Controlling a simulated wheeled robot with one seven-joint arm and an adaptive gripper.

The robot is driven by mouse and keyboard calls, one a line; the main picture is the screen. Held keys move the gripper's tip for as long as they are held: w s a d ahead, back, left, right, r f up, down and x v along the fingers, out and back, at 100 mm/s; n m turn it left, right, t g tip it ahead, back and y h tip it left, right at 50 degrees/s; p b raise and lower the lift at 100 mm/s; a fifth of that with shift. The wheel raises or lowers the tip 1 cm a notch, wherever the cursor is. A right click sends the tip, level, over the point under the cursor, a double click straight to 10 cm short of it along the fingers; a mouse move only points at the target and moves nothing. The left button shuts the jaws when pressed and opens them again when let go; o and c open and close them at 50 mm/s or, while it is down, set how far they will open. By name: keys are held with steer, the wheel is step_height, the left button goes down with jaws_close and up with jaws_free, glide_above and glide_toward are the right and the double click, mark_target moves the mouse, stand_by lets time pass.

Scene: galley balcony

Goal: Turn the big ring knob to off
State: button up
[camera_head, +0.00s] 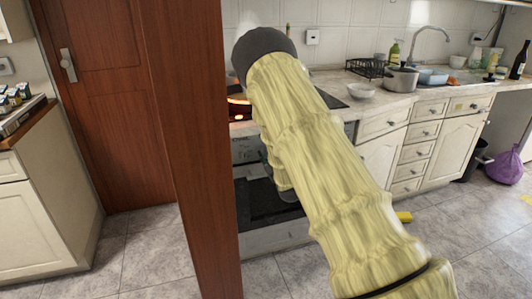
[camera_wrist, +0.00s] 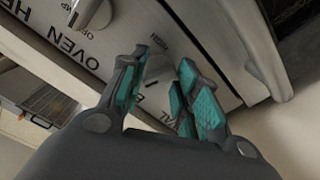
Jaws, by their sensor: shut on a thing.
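In the wrist view my gripper (camera_wrist: 163,78) has its teal-padded fingers on either side of a pale stove knob (camera_wrist: 157,90) and is shut on it. The fingers hide much of this knob and its pointer. "HIGH" is printed above it, and a partly covered label below seems to end in "VAL". I cannot tell whether it is the big ring knob. Another knob (camera_wrist: 93,14) sits to the upper left, near the word "OVEN". In the head view a burner glows orange-red (camera_head: 238,101) on the stove top, and my arm hides most of the control panel (camera_head: 245,150).
A brown wooden post (camera_head: 195,150) stands close left of my arm. Right of the stove, the counter holds a white bowl (camera_head: 361,90), a pot (camera_head: 402,79) and a dish rack (camera_head: 366,68). A purple bag (camera_head: 503,166) lies far right. Tiled floor is open in front.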

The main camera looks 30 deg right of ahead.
steer(key=shift+n, duration=0.4)
steer(key=shift+c, duration=0.6)
steer(key=o, duration=1)
steer(key=shift+r, duration=0.1)
steer(key=shift+d, duration=0.1)
steer(key=p+v, duration=0.1)
steer(key=v, duration=0.6)
